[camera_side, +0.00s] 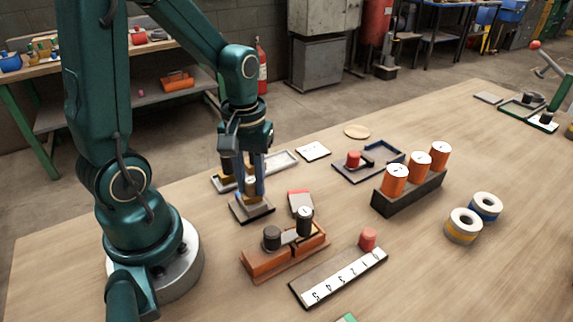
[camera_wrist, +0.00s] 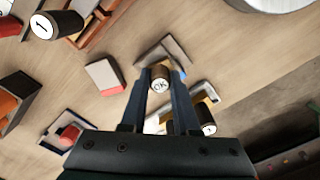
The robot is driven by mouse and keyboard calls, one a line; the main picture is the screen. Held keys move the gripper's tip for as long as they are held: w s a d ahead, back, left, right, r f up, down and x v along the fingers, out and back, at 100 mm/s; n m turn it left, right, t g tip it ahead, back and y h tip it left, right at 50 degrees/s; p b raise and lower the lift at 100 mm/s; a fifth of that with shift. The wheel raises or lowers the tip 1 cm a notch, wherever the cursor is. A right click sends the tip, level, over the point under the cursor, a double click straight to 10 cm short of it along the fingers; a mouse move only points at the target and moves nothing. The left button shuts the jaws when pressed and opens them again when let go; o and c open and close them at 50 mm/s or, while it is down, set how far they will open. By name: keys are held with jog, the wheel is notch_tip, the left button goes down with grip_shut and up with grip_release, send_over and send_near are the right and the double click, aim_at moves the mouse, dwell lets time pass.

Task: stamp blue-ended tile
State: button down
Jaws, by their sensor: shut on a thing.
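My gripper (camera_side: 250,190) is shut on a dark cylindrical stamp marked "OK" (camera_wrist: 160,80), with one finger on each side of it. Directly under it is a small dark-edged base (camera_side: 252,210) with a pale top. In the wrist view, a tile with a blue end (camera_wrist: 179,73) shows there, mostly hidden by the stamp and fingers. I cannot tell whether the stamp's face touches the tile. A pale tile with a red end (camera_side: 300,203) lies apart on the table and also shows in the wrist view (camera_wrist: 104,76).
A brown rack (camera_side: 265,262) with dark stamps stands in front. Orange cylinders in a dark rack (camera_side: 410,200), a numbered strip (camera_side: 340,277) and two rolls (camera_side: 464,224) are further right.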

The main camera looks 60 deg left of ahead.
jog(key=shift+r, duration=3.5)
